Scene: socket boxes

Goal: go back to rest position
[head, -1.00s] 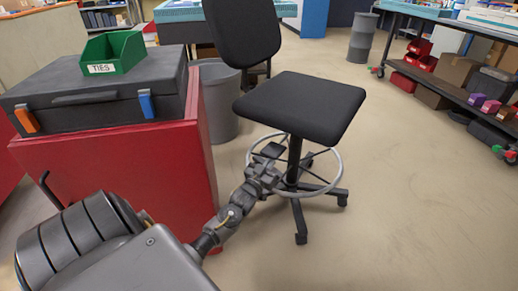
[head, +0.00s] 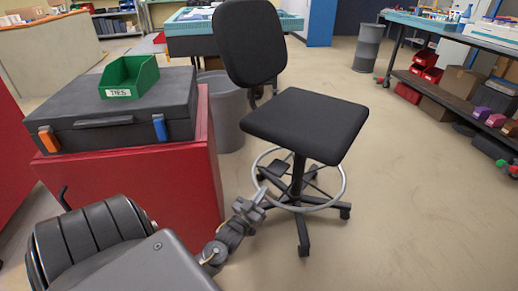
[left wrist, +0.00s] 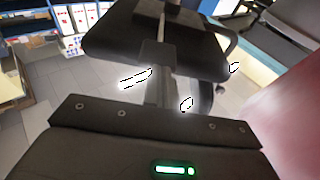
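My left gripper (head: 258,196) is low in the middle of the head view, in front of the black chair's (head: 305,125) foot ring. It is small and dark there, and I cannot tell whether its fingers are open or shut. Nothing is visibly held in it. In the left wrist view the dark gripper body fills the bottom, and the chair (left wrist: 155,45) shows beyond it. My right gripper is not in view.
A red cabinet (head: 140,200) stands at the left, with a dark case (head: 110,115) and a green TIES bin (head: 128,76) on it. A grey bin (head: 232,118) stands behind. A shelf bench (head: 440,85) is at the right. Floor right of the chair is clear.

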